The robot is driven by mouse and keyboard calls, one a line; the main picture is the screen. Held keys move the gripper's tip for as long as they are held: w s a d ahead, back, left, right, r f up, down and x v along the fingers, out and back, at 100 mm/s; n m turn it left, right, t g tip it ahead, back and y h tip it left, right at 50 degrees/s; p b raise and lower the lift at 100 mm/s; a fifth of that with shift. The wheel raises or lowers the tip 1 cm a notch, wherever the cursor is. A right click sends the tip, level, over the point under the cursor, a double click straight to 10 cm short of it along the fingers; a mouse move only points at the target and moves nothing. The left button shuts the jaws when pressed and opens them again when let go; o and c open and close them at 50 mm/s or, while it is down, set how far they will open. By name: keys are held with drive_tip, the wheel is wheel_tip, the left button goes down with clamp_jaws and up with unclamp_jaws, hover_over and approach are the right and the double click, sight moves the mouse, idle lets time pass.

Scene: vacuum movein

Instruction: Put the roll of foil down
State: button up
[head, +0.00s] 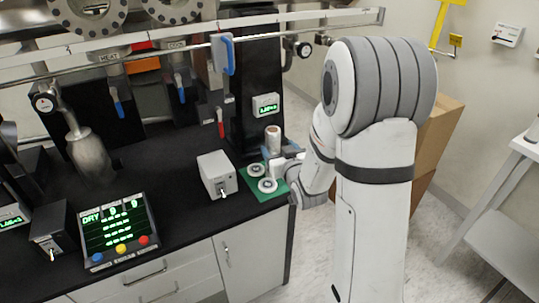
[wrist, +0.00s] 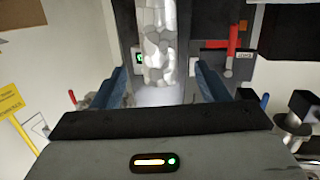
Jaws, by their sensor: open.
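The roll of foil (head: 273,139) stands upright near the back right corner of the black bench, with a brownish top end. Its lower part is hidden behind my gripper (head: 281,158) in the head view. In the wrist view the crinkled silver roll (wrist: 158,45) shows ahead of and between the two blue fingers. My gripper (wrist: 161,85) is open, with a finger on each side of the roll and visible gaps beside it. I cannot tell exactly what the roll's base rests on.
A green mat (head: 279,188) with two white round pieces (head: 267,185) lies on the bench's right end. A white switch box (head: 217,174) stands left of it. A control panel (head: 117,229) sits farther left. A black column (head: 255,80) rises behind the roll.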

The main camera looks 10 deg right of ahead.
sight(271, 138)
drive_tip(key=shift+w+a+f+t, duration=0.15)
drive_tip(key=shift+w+f+t, duration=0.1)
drive_tip(key=shift+f+t, duration=0.45)
drive_tip(key=shift+w+y, duration=0.1)
drive_tip(key=shift+y, duration=0.3)
drive_tip(key=w+p, duration=0.1)
drive_tip(key=w, duration=0.4)
drive_tip(key=w+p, duration=0.1)
drive_tip(key=w, duration=0.1)
drive_tip(key=shift+w+a+f+p, duration=0.15)
drive_tip(key=shift+w+a+p, duration=0.15)
drive_tip(key=shift+a, duration=0.05)
clamp_jaws()
